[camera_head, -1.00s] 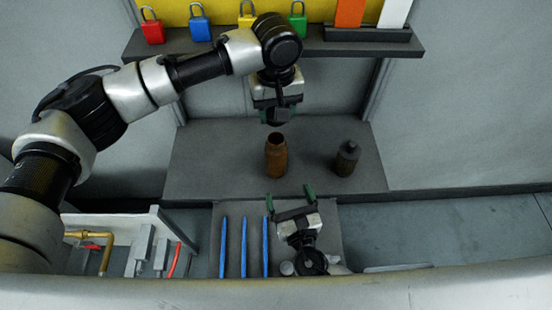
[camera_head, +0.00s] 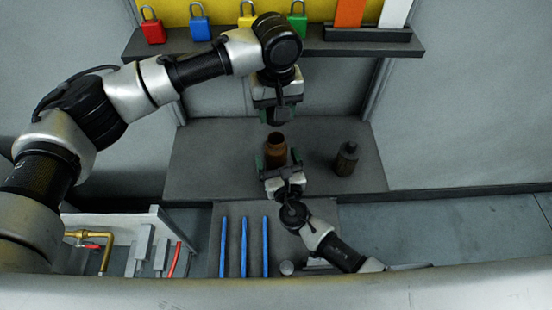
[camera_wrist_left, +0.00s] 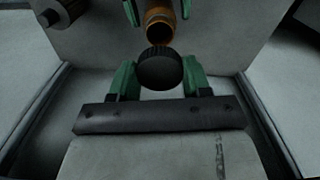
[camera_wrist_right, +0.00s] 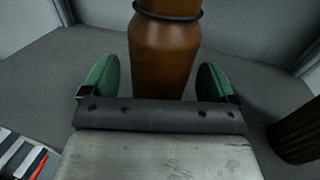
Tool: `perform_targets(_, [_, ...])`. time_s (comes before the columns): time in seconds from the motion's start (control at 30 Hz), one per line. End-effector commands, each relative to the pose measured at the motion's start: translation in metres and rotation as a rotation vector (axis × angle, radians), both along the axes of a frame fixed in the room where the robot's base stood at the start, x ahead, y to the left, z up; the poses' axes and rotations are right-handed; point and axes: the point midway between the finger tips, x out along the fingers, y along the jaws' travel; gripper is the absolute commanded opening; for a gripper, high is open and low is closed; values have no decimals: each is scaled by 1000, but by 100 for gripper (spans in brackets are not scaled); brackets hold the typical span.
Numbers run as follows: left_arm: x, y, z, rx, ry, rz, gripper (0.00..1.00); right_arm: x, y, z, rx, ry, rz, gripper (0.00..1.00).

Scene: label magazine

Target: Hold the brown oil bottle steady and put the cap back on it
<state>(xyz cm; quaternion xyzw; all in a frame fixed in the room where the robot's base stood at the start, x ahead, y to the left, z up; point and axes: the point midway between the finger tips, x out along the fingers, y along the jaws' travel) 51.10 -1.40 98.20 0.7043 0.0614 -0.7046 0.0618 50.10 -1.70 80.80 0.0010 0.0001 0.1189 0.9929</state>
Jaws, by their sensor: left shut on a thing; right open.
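The brown oil bottle (camera_head: 276,146) stands upright and uncapped on the grey shelf (camera_head: 215,165); its open mouth shows in the left wrist view (camera_wrist_left: 158,32). My left gripper (camera_head: 277,117) is above and behind the bottle in the head view. It is shut on the black ridged cap (camera_wrist_left: 160,70), apart from the bottle's mouth. My right gripper (camera_head: 279,163) is open in front of the bottle. In the right wrist view the bottle body (camera_wrist_right: 165,55) stands between and just beyond its green fingertips (camera_wrist_right: 157,75). Contact is not visible.
A dark bottle (camera_head: 346,160) stands to the right on the shelf. Blue sticks (camera_head: 244,245) lie on a grey mat in front. Padlocks (camera_head: 200,27) stand on an upper shelf. A brass pipe fixture (camera_head: 105,245) is at the lower left.

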Motion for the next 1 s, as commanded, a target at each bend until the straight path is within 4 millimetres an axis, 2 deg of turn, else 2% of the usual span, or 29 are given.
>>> perform_targets(0.13, [0,0,0,0,0,0,27,9,3,0,0,0,0,89])
perform_targets(0.47, [0,0,0,0,0,0,27,11,3,0,0,1,1,87])
perform_targets(0.93, [0,0,0,0,0,0,27,10,3,0,0,1,1,15])
perform_targets(1.0, [0,0,-1,0,0,0,27,10,3,0,0,1,1,15])
